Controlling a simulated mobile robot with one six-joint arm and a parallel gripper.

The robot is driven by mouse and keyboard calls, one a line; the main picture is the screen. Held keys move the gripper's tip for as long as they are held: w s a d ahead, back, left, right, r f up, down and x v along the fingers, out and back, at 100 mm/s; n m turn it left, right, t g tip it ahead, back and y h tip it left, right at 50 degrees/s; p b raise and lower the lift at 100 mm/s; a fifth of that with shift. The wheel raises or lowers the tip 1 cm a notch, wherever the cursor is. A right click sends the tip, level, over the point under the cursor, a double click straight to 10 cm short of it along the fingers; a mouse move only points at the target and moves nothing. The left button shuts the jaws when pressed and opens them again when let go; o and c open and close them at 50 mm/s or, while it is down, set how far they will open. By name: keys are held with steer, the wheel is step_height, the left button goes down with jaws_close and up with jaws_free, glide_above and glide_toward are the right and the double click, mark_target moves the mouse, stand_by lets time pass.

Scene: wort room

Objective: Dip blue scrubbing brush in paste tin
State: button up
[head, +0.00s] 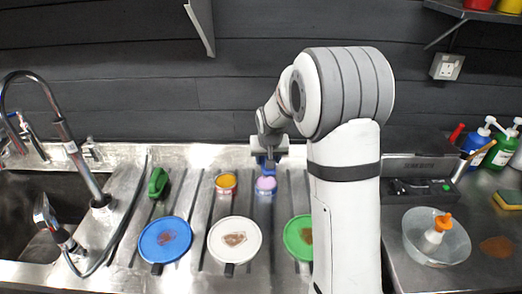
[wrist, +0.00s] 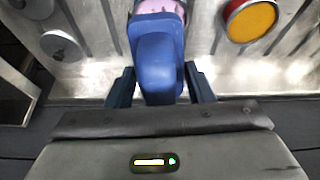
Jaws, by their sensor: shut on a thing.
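My gripper (head: 268,152) is shut on the blue scrubbing brush (wrist: 158,62), whose smooth blue back fills the space between the fingers in the wrist view. In the head view the brush (head: 266,163) hangs right over a tin of pink-lilac paste (head: 265,187). The paste also shows in the wrist view (wrist: 160,6) just beyond the brush's end. The bristles are hidden, so I cannot tell whether they touch the paste. A second tin, with orange-yellow paste (head: 226,182), stands to the left; in the wrist view it (wrist: 252,18) is at upper right.
A green brush (head: 158,182) stands at left on the ribbed steel drainer. Stained blue (head: 165,252), white (head: 234,256) and green (head: 296,240) plates lie in front; my arm partly covers the green one. The sink and tap (head: 75,150) are left. A clear bowl (head: 436,250) stands right.

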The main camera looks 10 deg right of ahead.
steer(key=shift+a+f+b, duration=0.15)
steer(key=shift+f+b, duration=1.55)
steer(key=shift+f, duration=1.25)
steer(key=shift+f+b, duration=0.3)
steer(key=shift+b, duration=0.1)
steer(key=shift+r+p, duration=1.95)
steer(key=shift+r, duration=1.65)
steer(key=shift+f, duration=0.1)
